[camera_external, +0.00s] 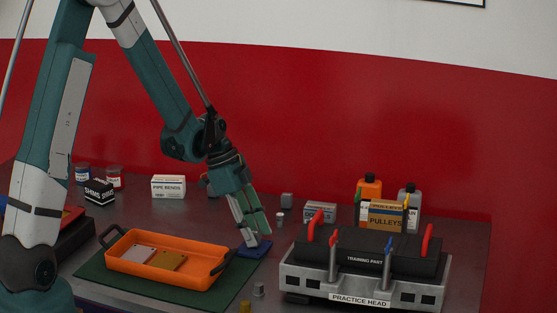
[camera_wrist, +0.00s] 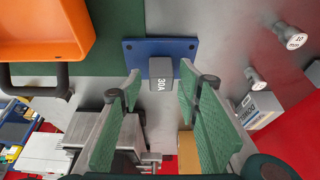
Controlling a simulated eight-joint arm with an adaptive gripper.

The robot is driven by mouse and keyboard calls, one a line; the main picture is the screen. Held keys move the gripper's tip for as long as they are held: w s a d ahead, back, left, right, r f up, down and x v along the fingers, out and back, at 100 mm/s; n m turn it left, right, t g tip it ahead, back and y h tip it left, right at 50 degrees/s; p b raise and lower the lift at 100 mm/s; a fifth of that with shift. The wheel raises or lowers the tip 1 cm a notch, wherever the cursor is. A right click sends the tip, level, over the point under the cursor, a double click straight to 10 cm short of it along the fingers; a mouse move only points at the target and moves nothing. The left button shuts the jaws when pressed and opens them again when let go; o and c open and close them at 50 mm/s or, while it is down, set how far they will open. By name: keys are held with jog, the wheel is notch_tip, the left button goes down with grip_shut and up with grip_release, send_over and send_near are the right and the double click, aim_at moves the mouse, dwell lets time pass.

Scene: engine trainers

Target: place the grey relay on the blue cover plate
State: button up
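The grey relay (camera_wrist: 161,72), marked 30A, shows in the wrist view between my two green-padded fingers. A gap is visible on each side of it, so my gripper (camera_wrist: 160,75) is open around it. The relay overlaps the near edge of the blue cover plate (camera_wrist: 134,48) and appears to be on it; the contact underneath is hidden. In the external view, my gripper (camera_external: 252,240) points down at the blue plate (camera_external: 259,252), right of the orange tray. I cannot make out the relay there behind the fingers.
The orange tray (camera_external: 120,265) on a green mat (camera_external: 90,272) holds two plates. The training head (camera_external: 366,292) with red levers stands close at the right. Small sockets (camera_external: 259,290) stand in front. Boxes and bottles (camera_external: 369,188) stand behind.

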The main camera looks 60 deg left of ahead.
jog(key=p+v, duration=0.1)
jog(key=v, duration=1.1)
jog(key=shift+p, duration=0.4)
jog(key=shift+d, duration=0.1)
jog(key=s+d+r+n+y, duration=0.1)
jog(key=s+d+r+n, duration=0.15)
jog(key=d+r, duration=0.55)
jog(key=s+d+r+n+y, duration=0.15)
jog(key=s+d+r, duration=0.3)
jog(key=d, duration=0.65)
jog(key=s+d+r+n+t, duration=0.4)
jog(key=s+d+n, duration=0.1)
jog(key=s+d, duration=0.8)
jog(key=shift+d+y, duration=0.35)
jog(key=shift+d, duration=0.4)
